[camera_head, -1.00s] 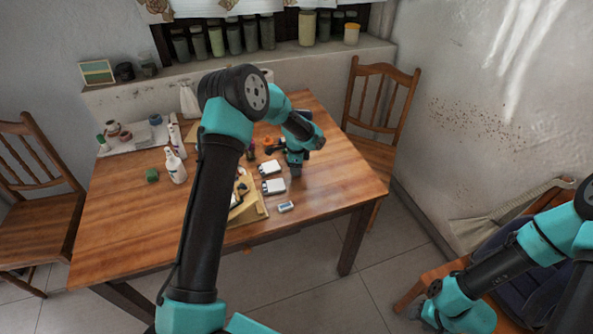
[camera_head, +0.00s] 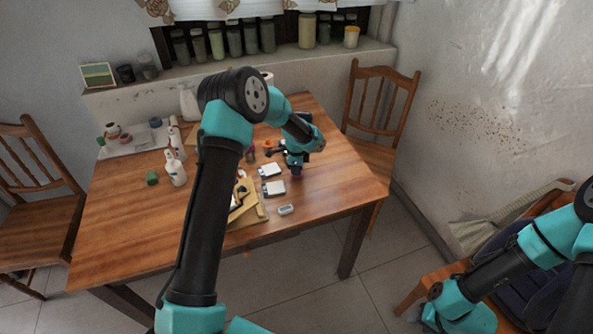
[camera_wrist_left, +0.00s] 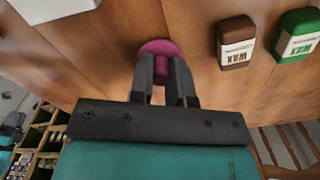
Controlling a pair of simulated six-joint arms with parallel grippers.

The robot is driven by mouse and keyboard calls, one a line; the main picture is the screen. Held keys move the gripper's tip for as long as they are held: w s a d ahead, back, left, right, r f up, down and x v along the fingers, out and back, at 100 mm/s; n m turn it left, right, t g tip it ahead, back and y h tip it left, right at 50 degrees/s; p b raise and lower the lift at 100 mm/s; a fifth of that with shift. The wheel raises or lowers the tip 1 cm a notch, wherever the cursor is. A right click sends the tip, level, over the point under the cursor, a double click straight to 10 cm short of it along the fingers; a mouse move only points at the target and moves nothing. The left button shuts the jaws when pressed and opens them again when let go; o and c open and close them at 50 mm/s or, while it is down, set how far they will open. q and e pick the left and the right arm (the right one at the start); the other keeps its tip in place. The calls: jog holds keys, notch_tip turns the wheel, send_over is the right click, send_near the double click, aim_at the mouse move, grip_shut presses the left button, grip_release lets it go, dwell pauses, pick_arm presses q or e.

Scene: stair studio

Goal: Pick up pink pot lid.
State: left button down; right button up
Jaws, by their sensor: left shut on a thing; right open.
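The pink pot lid (camera_wrist_left: 162,47) is a round magenta disc with a knob, seen in the left wrist view against the wooden table top. My left gripper (camera_wrist_left: 164,88) is shut on its knob, with a dark finger on each side. In the head view my left gripper (camera_head: 296,166) points down at the right part of the table, and the lid is mostly hidden beneath it. I cannot tell whether the lid touches the table. My right arm shows at the lower right of the head view, but its fingers are not in view.
In the wrist view a brown wax tin (camera_wrist_left: 236,42) and a green wax tin (camera_wrist_left: 298,36) stand right of the lid. White boxes (camera_head: 273,188), a small device (camera_head: 286,209) and a white bottle (camera_head: 176,170) are on the table (camera_head: 128,230). The table's right end is clear.

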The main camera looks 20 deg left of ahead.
pick_arm(q)
jog(key=shift+r, duration=1.55)
jog(key=shift+s+d+r, duration=0.15)
jog(key=shift+s+r, duration=0.05)
jog(key=shift+r, duration=0.05)
jog(key=s+d, duration=0.2)
jog(key=s, duration=0.2)
jog(key=s+d+r, duration=0.1)
jog(key=s+d, duration=0.1)
jog(key=s, duration=0.3)
jog(key=s+d, duration=0.2)
jog(key=s, duration=0.3)
jog(key=shift+s+d+r, duration=0.1)
jog(key=shift+d+r, duration=0.05)
jog(key=shift+r, duration=0.05)
